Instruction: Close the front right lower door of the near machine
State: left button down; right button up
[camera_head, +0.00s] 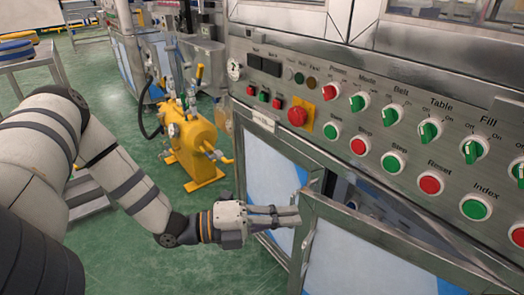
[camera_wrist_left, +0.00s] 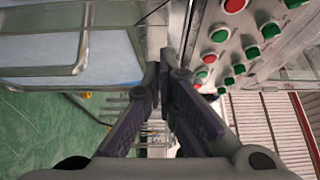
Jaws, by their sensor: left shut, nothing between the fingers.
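The near machine (camera_head: 400,110) has a steel front with a control panel. Its front right lower door (camera_head: 375,262), a steel frame with a pale panel, stands ajar, with a dark gap above its top edge. Its free left edge faces my left gripper (camera_head: 297,215). My left gripper is shut and empty, with its fingertips at the upper part of that edge; I cannot tell whether they touch. In the left wrist view, the shut fingers (camera_wrist_left: 160,68) meet in front of steel framework, with a pale door panel at left. My right gripper is not in view.
The neighbouring left lower door (camera_head: 272,172) has a pale blue-white panel. A yellow pump-like unit (camera_head: 195,145) stands on the green floor (camera_head: 135,255) beyond my arm. A table (camera_head: 25,60) with coloured rings is at the far left. Buttons and knobs protrude above the door.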

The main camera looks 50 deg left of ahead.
pick_arm(q)
jog(key=shift+w+a, duration=0.25)
jog(key=shift+w, duration=0.6)
jog(key=shift+w+a, duration=0.2)
jog(key=shift+w, duration=0.6)
jog(key=w+a+b, duration=0.1)
jog(key=w, duration=0.6)
jog(key=shift+w+a+b, duration=0.2)
jog(key=shift+w+b, duration=0.1)
jog(key=shift+b, duration=0.1)
